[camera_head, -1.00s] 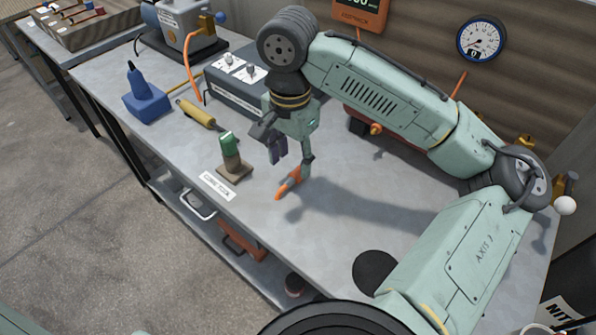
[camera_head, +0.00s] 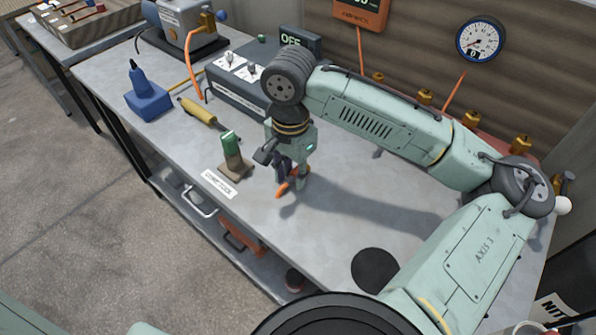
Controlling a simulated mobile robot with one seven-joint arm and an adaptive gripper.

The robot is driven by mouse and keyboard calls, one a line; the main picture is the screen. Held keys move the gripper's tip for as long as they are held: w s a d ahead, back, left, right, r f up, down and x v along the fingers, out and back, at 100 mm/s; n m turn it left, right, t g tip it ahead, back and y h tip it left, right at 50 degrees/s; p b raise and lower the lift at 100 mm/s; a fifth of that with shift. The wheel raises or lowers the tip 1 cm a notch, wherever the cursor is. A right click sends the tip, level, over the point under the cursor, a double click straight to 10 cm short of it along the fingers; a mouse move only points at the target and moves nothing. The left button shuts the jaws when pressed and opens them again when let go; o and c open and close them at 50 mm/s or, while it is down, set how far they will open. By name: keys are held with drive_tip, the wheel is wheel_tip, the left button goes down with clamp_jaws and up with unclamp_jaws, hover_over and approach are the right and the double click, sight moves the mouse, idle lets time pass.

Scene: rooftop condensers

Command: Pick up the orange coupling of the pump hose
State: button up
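The orange coupling (camera_head: 287,188) is a short orange piece lying on the grey workbench (camera_head: 330,235), just right of a small brown stand. My gripper (camera_head: 291,179) points down over it, with its fingertips low at the coupling and close to the bench top. The fingers partly hide the coupling's far end. Whether they are closed on it or only around it cannot be made out. I cannot see a hose attached to this piece.
A green-topped piece (camera_head: 231,144) stands on the brown stand (camera_head: 235,168), close left of my gripper. A grey switch box (camera_head: 238,84) is behind, with a yellow-handled tool (camera_head: 197,112) and blue bottle (camera_head: 146,98) farther left.

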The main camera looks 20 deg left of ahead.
sight(292, 177)
clamp_jaws()
drive_tip(key=shift+r, duration=0.15)
drive_tip(key=shift+r, duration=0.6)
wheel_tip(292, 177, up, 2)
drive_tip(key=shift+r+b, duration=0.1)
drive_tip(key=shift+b, duration=0.5)
drive_tip(key=s+d+b, duration=0.1)
drive_tip(key=s+d, duration=0.1)
drive_tip(key=s, duration=0.2)
drive_tip(key=s+d+b, duration=0.1)
drive_tip(key=s+d, duration=0.2)
drive_tip(key=s, duration=0.1)
drive_tip(key=s+d+r+b, duration=0.1)
drive_tip(key=s+d, duration=0.2)
drive_tip(key=s, duration=0.1)
drive_tip(key=shift+s+d, duration=0.15)
drive_tip(key=shift+d, duration=0.05)
drive_tip(key=shift+s+d+r+b, duration=0.2)
drive_tip(key=shift+s+d+b, duration=0.1)
drive_tip(key=shift+s, duration=0.2)
